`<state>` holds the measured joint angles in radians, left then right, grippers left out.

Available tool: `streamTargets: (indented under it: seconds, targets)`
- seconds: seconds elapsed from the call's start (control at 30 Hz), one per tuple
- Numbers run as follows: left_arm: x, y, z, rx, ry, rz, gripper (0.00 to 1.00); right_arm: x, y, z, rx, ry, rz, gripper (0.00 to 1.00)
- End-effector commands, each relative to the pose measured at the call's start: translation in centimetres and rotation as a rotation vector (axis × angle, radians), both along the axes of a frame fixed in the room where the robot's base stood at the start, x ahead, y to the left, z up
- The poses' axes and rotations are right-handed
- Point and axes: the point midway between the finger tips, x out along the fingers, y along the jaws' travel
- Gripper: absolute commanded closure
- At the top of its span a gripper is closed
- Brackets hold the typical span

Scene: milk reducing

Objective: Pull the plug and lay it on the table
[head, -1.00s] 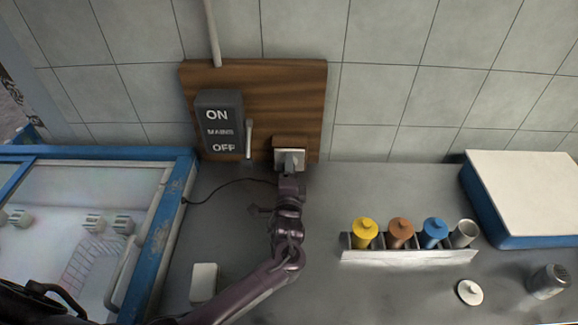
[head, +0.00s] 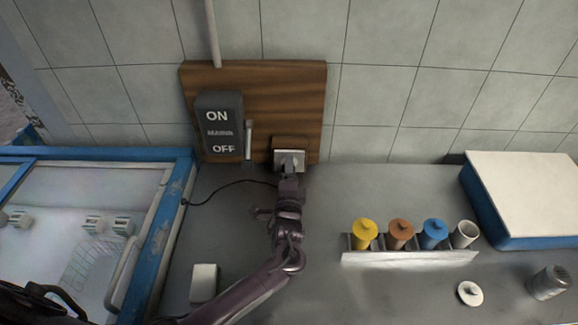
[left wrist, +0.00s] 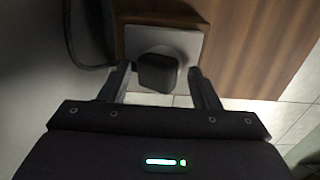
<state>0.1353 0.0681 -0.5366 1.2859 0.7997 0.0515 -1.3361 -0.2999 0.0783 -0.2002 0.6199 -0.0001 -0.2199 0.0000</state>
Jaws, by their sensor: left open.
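The dark plug (left wrist: 157,72) sits in the pale socket plate (left wrist: 182,44) on the wooden board, with its black cord (left wrist: 88,66) at the left in the left wrist view. In the head view the socket (head: 289,156) is at the board's lower right, and my arm hides most of the plug. My left gripper (left wrist: 160,82) is open, with one finger on each side of the plug. A gap shows beside the plug, and I cannot tell if either finger touches it. In the head view my left gripper (head: 289,176) is just below the socket. My right gripper is not in view.
A mains switch box (head: 220,125) with a lever is left of the socket. The cord (head: 230,185) runs left to a blue-framed case (head: 170,215). A rack (head: 410,257) of coloured canisters stands right. The grey table (head: 335,205) is bare between arm and rack.

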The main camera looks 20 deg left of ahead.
Motion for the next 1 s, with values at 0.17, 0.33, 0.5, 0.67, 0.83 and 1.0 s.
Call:
streamTargets:
  seconds: [0.17,0.33,0.5,0.67,0.83,1.0]
  targets:
    - [0.08,0.22,0.01,0.001,0.000,0.003,0.42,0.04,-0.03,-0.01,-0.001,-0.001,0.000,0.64]
    - [0.07,0.23,-0.25,0.001,0.002,0.004,0.42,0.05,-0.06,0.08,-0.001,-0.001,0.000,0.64]
    - [0.05,0.23,-0.39,0.002,0.004,0.004,0.42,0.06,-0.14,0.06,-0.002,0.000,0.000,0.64]
    - [0.04,0.23,-0.40,0.002,0.004,0.003,0.60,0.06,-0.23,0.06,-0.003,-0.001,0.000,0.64]
    - [0.06,0.24,-0.33,0.002,0.002,0.004,0.82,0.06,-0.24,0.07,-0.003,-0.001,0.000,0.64]
    - [0.07,0.23,-0.28,0.002,0.001,0.004,0.91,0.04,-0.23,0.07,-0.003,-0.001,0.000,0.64]
